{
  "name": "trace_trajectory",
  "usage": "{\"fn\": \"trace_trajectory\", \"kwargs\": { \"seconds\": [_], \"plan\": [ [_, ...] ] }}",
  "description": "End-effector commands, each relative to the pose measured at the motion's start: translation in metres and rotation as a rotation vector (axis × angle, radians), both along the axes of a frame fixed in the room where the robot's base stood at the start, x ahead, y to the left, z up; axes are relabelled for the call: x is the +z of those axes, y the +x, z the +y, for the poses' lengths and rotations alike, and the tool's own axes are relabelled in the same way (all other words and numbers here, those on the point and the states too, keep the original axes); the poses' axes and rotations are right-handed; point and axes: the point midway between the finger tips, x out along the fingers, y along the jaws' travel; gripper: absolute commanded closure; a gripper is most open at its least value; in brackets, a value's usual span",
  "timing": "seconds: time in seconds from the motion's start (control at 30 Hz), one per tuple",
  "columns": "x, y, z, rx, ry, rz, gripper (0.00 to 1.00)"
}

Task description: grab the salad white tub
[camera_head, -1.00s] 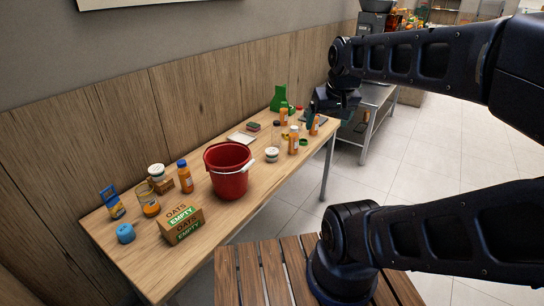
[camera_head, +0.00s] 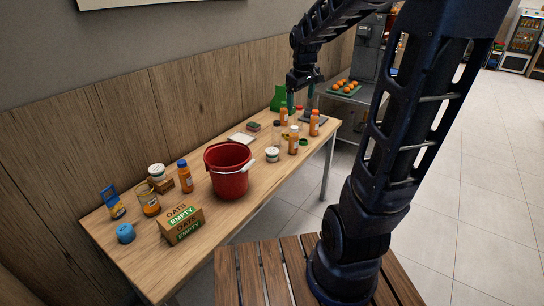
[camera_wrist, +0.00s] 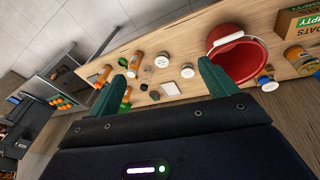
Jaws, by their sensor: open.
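A small round white tub (camera_head: 272,154) stands on the wooden table, right of the red bucket. Another white-lidded tub (camera_head: 157,170) stands on a small brown box at the table's near left. Their labels are too small to read, so I cannot tell which is salad. My gripper (camera_head: 301,101) is open and empty above the table's far end, pointing down, apart from both tubs. In the wrist view, two round white tops, one (camera_wrist: 161,62) and another (camera_wrist: 187,71), show between and beyond my green fingers.
The red bucket (camera_head: 229,178) stands mid-table. Orange bottles (camera_head: 293,140) stand right of the white tub, several near my gripper. The oats box (camera_head: 181,225) is at the near end.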

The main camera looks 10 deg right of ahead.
Motion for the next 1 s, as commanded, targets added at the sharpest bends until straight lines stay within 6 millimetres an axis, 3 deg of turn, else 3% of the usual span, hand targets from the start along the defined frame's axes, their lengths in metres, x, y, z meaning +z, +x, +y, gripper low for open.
{"fn": "trace_trajectory", "kwargs": {
  "seconds": [0.1,0.47,0.77,1.0],
  "plan": [
    [-0.015,0.033,0.004,0.075,-0.019,0.03,0.15],
    [-0.074,0.123,0.018,0.313,-0.064,0.107,0.15],
    [-0.142,0.19,0.032,0.514,-0.08,0.165,0.15],
    [-0.209,0.236,0.044,0.673,-0.08,0.208,0.15]
  ]
}}
